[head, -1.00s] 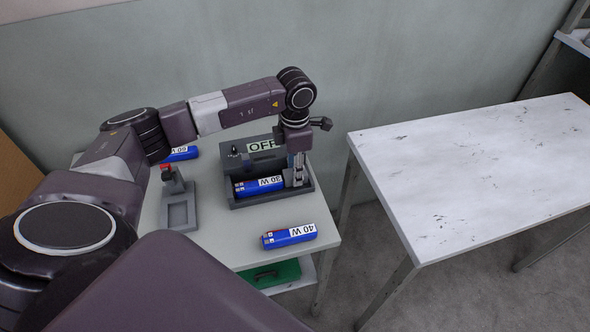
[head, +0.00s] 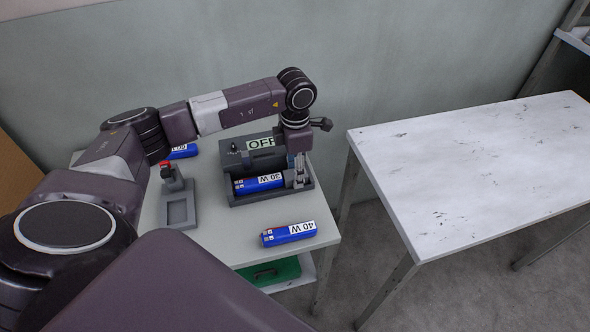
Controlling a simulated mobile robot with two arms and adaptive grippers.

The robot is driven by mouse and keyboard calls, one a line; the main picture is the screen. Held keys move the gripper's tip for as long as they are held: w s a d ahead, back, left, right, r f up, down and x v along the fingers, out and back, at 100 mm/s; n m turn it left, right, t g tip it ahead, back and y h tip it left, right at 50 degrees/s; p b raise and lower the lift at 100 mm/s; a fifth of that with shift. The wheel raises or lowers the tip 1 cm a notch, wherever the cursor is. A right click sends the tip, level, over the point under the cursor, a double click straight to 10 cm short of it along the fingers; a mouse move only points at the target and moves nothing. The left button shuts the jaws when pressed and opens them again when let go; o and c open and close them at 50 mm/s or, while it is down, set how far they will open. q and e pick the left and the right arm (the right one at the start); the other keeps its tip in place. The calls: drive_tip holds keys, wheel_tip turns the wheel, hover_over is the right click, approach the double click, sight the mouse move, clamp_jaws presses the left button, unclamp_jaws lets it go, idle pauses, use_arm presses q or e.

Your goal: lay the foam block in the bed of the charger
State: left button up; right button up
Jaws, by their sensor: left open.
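The charger (head: 285,195) is a dark grey tray on the light table, with a grey box marked OFF at its back. A blue pack labelled 30 W (head: 259,183) lies in its front part. My left gripper (head: 300,178) points down over the right end of the charger, beside the blue pack. It is open, and I see nothing held in it. Its fingertips are small and partly merge with the charger. I cannot pick out a foam block in this view. My right gripper is not in view.
A blue 40 W pack (head: 289,233) lies near the light table's (head: 215,242) front right corner. A grey stand with a red top (head: 177,200) is left of the charger. Another blue pack (head: 183,152) lies behind. A green case (head: 273,272) sits below. The white table (head: 480,165) is empty.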

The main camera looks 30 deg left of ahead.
use_arm(q)
drive_tip(key=shift+w+a+r, duration=0.1)
drive_tip(key=shift+w+a, duration=0.15)
drive_tip(key=shift+r, duration=0.25)
wheel_tip(320, 180, up, 11)
drive_tip(key=shift+s+d+r, duration=0.15)
drive_tip(key=shift+d, duration=0.05)
